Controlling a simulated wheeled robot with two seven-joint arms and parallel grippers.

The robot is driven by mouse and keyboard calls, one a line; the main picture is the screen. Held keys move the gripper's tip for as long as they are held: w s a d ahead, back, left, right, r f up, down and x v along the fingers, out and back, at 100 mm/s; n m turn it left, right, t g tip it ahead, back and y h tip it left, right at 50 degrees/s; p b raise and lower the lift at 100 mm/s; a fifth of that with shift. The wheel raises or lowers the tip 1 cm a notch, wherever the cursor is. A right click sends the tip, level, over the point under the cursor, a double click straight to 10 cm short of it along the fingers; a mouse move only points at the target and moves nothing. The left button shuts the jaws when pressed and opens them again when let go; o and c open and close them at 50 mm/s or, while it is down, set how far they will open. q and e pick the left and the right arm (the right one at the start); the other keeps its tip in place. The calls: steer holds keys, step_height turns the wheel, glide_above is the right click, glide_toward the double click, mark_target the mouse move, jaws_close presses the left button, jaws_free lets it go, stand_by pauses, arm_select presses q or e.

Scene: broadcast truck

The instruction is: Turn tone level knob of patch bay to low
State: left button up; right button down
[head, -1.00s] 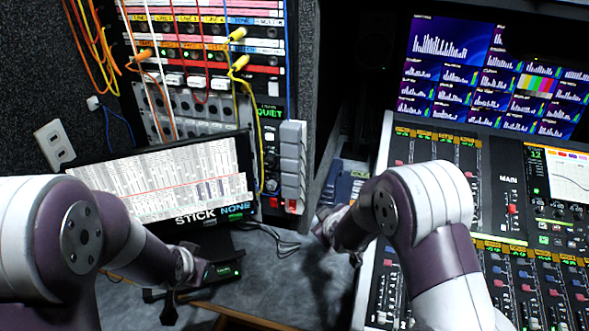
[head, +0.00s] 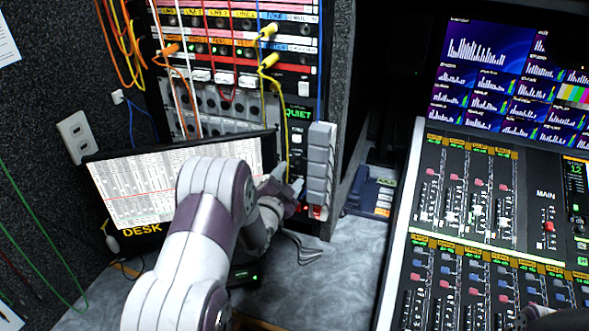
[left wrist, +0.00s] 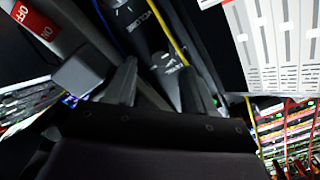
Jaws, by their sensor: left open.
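The patch bay (head: 235,60) is the tall rack of coloured rows and plugged cables at the upper left of the head view. A small dark knob (head: 297,156) shows faintly under that. My left gripper (head: 288,181) is open, just below and in front of this strip, with nothing visible held. In the left wrist view the open fingers (left wrist: 158,75) point at a dark panel with white markings; contact with the knob cannot be told.
A grey power strip (head: 320,165) stands just right of the left gripper. A yellow cable (head: 286,140) hangs beside the dark strip. A monitor (head: 125,185) stands behind my left arm. The mixing console (head: 465,200) fills the right side.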

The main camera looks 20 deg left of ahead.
mark_target(295, 167)
arm_select(q)
steer(key=shift+w+a, duration=0.1)
steer(key=shift+w, duration=1.4)
arm_select(e)
steer(key=shift+r, duration=0.2)
arm_select(q)
jaws_close()
